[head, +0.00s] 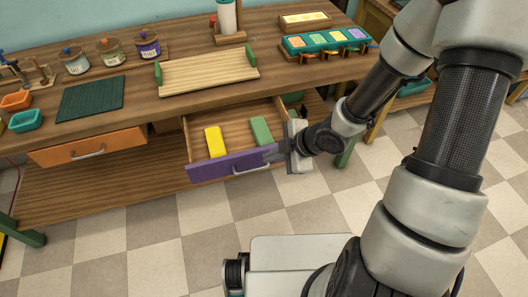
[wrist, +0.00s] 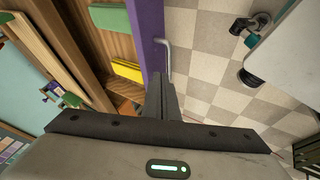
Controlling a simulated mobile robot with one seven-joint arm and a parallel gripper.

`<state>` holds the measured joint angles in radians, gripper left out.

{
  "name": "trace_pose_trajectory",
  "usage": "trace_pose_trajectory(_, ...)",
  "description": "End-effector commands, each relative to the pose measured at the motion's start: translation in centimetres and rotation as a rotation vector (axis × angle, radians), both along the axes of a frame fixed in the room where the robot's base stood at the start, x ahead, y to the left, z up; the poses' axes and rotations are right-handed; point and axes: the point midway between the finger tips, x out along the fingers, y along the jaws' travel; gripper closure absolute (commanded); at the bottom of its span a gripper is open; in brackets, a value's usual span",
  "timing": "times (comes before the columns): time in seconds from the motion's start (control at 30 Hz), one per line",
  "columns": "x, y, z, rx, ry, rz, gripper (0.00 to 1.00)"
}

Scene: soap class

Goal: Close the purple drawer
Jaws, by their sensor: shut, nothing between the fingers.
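The purple drawer (head: 215,169) is pulled out from under the workbench. A yellow block (head: 215,141) and a green block (head: 261,132) lie inside it. A grey handle (head: 250,169) is on its front. My gripper (head: 272,154) is at the drawer's right front end, shut and empty. In the wrist view, the shut fingers (wrist: 158,78) point at the purple front (wrist: 147,30), close to the handle (wrist: 167,58). I cannot tell whether they touch it. The wrist view also shows the yellow block (wrist: 127,70) and part of the green block (wrist: 110,17).
An orange drawer (head: 90,147) sits to the left under the bench. A wooden tray (head: 205,77), jars and a teal soap mould (head: 328,41) stand on the benchtop. A lower shelf (head: 110,190) lies beneath. The checkered floor (head: 200,212) in front is clear up to my base.

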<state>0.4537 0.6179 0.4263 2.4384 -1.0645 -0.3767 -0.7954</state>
Motion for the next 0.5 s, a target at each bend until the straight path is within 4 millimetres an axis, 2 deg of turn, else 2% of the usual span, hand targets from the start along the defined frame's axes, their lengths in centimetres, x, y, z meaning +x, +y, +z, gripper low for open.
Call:
trace_pose_trajectory(0.03,0.2,0.4,-1.0,0.0,0.001,0.0,1.0)
trace_pose_trajectory(0.3,1.9,2.8,-5.0,-0.002,0.003,0.0,1.0)
trace_pose_trajectory(0.5,2.9,4.0,-6.9,-0.003,0.003,-0.002,1.0)
